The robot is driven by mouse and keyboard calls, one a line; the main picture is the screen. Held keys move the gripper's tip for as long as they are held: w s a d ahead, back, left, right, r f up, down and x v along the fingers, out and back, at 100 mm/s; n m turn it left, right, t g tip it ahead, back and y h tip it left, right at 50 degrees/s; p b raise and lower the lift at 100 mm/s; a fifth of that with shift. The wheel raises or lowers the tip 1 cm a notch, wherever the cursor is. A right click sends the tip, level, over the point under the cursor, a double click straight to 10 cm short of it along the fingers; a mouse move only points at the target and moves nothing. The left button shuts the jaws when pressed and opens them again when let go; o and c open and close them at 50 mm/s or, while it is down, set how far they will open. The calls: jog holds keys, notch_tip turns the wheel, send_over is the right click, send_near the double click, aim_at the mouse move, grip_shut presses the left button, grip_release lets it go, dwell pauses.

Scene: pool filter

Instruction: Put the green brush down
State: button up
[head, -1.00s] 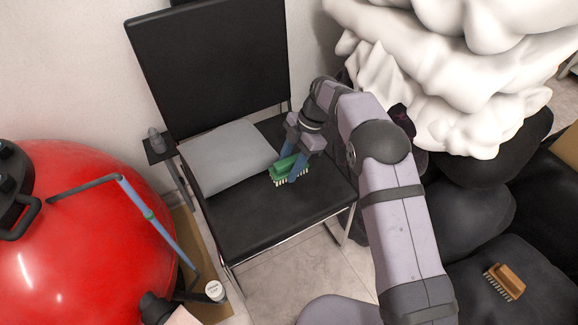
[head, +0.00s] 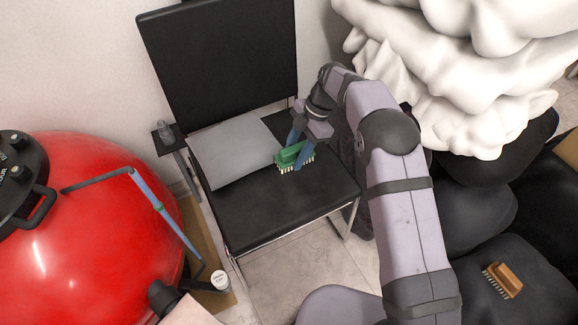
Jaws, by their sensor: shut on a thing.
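The green brush (head: 291,154) with pale bristles is at the seat of the black chair (head: 262,205), beside the right edge of a grey cushion (head: 232,151). My gripper (head: 301,157), with blue fingers, is shut on the green brush from above. The bristles point down toward the seat. I cannot tell whether they touch it. Part of the brush is hidden behind the fingers.
A red tank (head: 85,240) stands at the left. A small side stand (head: 166,136) is left of the chair. A brown brush (head: 503,280) lies on a dark cushion at the lower right. The front of the seat is clear.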

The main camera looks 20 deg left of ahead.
jog(key=shift+w+d+f+b, duration=0.1)
jog(key=shift+w+f+b, duration=0.1)
jog(key=shift+f+b, duration=0.25)
jog(key=shift+w+r+b, duration=0.1)
jog(key=shift+w+b, duration=0.2)
jog(key=shift+b, duration=0.2)
jog(key=shift+w+d+r+b, duration=0.15)
jog(key=shift+w+r+b, duration=0.45)
jog(key=shift+b, duration=0.35)
jog(key=w+d+r+b, duration=0.1)
jog(key=b, duration=0.1)
jog(key=shift+w+d+r+m+b, duration=0.3)
jog(key=shift+w+d+r, duration=0.05)
jog(key=shift+r, duration=0.05)
jog(key=w+d+r+m+t, duration=0.1)
jog(key=w+m+t, duration=0.5)
jog(key=m, duration=1.1)
jog(key=shift+w+d+b, duration=0.35)
jog(key=shift+w+d, duration=0.15)
jog(key=shift+w, duration=0.35)
